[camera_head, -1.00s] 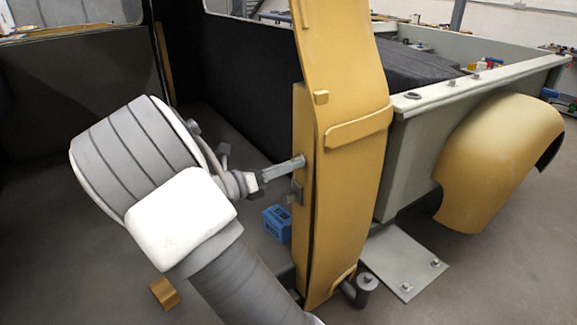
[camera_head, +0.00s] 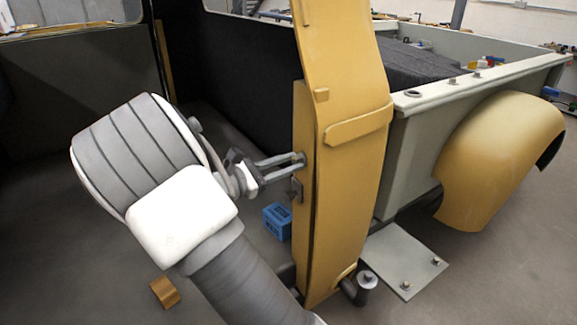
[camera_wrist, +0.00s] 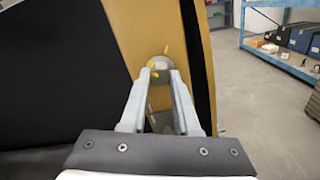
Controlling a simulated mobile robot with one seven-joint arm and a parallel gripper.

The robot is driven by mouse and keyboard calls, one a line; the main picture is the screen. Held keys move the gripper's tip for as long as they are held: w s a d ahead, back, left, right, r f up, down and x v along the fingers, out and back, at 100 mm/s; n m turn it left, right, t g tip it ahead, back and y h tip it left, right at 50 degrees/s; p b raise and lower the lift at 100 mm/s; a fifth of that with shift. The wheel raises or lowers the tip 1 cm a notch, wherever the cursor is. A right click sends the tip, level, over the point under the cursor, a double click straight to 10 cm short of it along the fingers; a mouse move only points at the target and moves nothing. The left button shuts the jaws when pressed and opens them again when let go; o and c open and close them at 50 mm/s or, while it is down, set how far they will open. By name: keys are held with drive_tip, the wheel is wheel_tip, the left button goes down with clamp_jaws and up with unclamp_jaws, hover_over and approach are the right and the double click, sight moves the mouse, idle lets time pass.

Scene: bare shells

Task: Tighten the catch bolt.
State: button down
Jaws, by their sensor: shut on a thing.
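The catch bolt (camera_wrist: 160,62) shows in the wrist view as a grey round head on the edge of the mustard-yellow door pillar (camera_head: 345,180). Small yellow marks show at the head and just above it. My gripper (camera_wrist: 160,76) has its two pale grey fingers on either side of the head, shut on it. In the head view my gripper (camera_head: 301,160) reaches from the left to the pillar's left edge, and its fingertips mostly hide the bolt. A small dark bracket (camera_head: 297,190) sits on the pillar edge just below the fingertips.
A blue box (camera_head: 277,221) and a small ochre block (camera_head: 164,292) lie on the floor. A grey truck bed (camera_head: 420,150) and a yellow fender (camera_head: 498,160) stand at the right. A grey plate (camera_head: 405,262) with bolts lies at lower right. Dark panels stand behind my arm.

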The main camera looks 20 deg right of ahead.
drive_tip(key=m+b, duration=0.2)
drive_tip(key=m, duration=0.2)
drive_tip(key=shift+f+m, duration=0.15)
drive_tip(key=shift+m, duration=0.15)
drive_tip(key=m+b, duration=0.2)
drive_tip(key=m, duration=0.1)
drive_tip(key=shift+m+b, duration=0.4)
drive_tip(key=m+b, duration=0.3)
drive_tip(key=m, duration=0.1)
drive_tip(key=shift+m+b, duration=1.2)
drive_tip(key=shift+r, duration=0.25)
drive_tip(key=c, duration=0.6)
unclamp_jaws()
drive_tip(key=shift+c, duration=0.2)
drive_tip(key=shift+a, duration=0.2)
